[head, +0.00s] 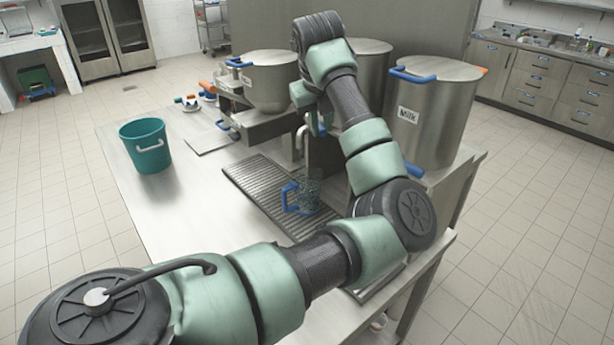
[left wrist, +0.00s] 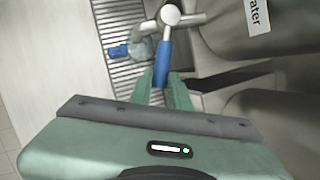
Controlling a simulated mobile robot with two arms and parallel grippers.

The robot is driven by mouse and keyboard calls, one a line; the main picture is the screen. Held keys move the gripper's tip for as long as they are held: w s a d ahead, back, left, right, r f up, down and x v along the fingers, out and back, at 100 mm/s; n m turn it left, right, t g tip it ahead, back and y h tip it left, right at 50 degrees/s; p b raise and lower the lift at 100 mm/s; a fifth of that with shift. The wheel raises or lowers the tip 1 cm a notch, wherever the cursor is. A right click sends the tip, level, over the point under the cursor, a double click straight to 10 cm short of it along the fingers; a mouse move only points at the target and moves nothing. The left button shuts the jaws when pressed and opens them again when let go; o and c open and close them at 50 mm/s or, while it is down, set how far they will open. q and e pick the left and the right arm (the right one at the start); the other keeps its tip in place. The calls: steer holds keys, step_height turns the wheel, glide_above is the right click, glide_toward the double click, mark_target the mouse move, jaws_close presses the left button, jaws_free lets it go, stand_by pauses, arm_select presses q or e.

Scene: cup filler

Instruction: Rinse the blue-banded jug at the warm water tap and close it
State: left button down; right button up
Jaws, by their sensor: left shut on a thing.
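The clear jug (head: 309,197) with a blue handle stands on the ridged drip grate (head: 255,186), partly behind my arm. It also shows in the left wrist view (left wrist: 140,49), beside and partly under the metal tap. The tap's blue lever (left wrist: 163,62) points down toward my left gripper (left wrist: 167,92), whose fingers are closed around its end. In the head view my left gripper (head: 312,118) hangs at the tap above the grate, mostly hidden by my own arm. I cannot tell whether water is running. My right gripper is not in view.
A large steel pot labelled Milk (head: 437,112) and another steel pot (head: 270,82) stand on raised stands behind the grate. A teal bucket (head: 146,146) stands on the left of the steel table (head: 150,215). The table between bucket and grate is clear.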

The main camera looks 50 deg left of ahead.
arm_select(q)
steer(key=shift+w+d+r+n, duration=0.1)
steer(key=shift+w+d+n, duration=0.2)
steer(key=shift+w+n, duration=0.2)
steer(key=shift+w+d+n+g+y, duration=0.25)
steer(key=shift+w+n+g+y, duration=0.25)
steer(key=shift+w+n, duration=0.5)
steer(key=shift+s+n+p, duration=0.1)
steer(key=shift+n+p, duration=0.2)
steer(key=shift+w+n+g+p, duration=0.3)
steer(key=shift+w+n, duration=0.15)
steer(key=shift+n, duration=0.25)
steer(key=shift+w+r, duration=0.1)
